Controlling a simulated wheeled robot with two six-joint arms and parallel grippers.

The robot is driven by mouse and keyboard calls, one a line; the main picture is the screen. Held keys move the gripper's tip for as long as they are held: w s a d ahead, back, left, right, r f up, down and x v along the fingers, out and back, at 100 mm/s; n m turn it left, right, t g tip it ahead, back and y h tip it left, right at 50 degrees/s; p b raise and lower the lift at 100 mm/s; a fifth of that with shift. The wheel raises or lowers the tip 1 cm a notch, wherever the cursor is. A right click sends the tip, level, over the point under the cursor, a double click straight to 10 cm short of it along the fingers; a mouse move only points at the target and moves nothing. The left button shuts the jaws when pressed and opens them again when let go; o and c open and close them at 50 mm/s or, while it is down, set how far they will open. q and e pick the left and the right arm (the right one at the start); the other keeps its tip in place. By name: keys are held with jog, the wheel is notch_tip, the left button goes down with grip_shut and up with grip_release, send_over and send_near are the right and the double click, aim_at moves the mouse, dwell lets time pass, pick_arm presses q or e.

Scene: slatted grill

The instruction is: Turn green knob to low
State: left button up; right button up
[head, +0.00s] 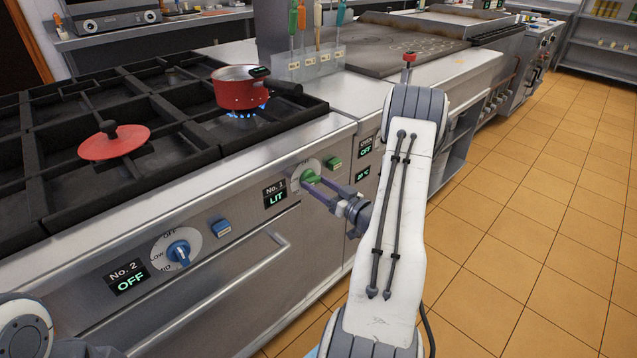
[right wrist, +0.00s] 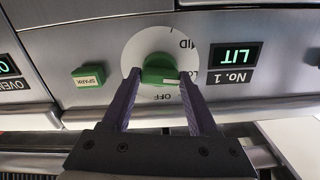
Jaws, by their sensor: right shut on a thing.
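The green knob (head: 309,176) sits on a round white dial on the stove's front panel, beside the No. 1 display (head: 275,193), which reads LIT. It also shows in the right wrist view (right wrist: 158,68), where the picture is upside down; a white mark on the knob lies on the side toward the LOW lettering, which is partly hidden by a finger. My right gripper (head: 316,184) has its two purplish fingers on either side of the knob and is shut on it. My left gripper is out of view; only part of my left arm shows at lower left.
A red pot (head: 238,92) stands over a blue flame. A red lid (head: 114,141) lies on the grate. A green SPARK button (right wrist: 90,76) is beside the dial. The blue No. 2 knob (head: 179,253) and an oven handle (head: 225,285) are at lower left.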

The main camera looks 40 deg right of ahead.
dwell(0.4)
jog(key=o, duration=1.4)
jog(key=s, duration=1)
jog(key=shift+s+d, duration=0.2)
jog(key=shift+s, duration=0.05)
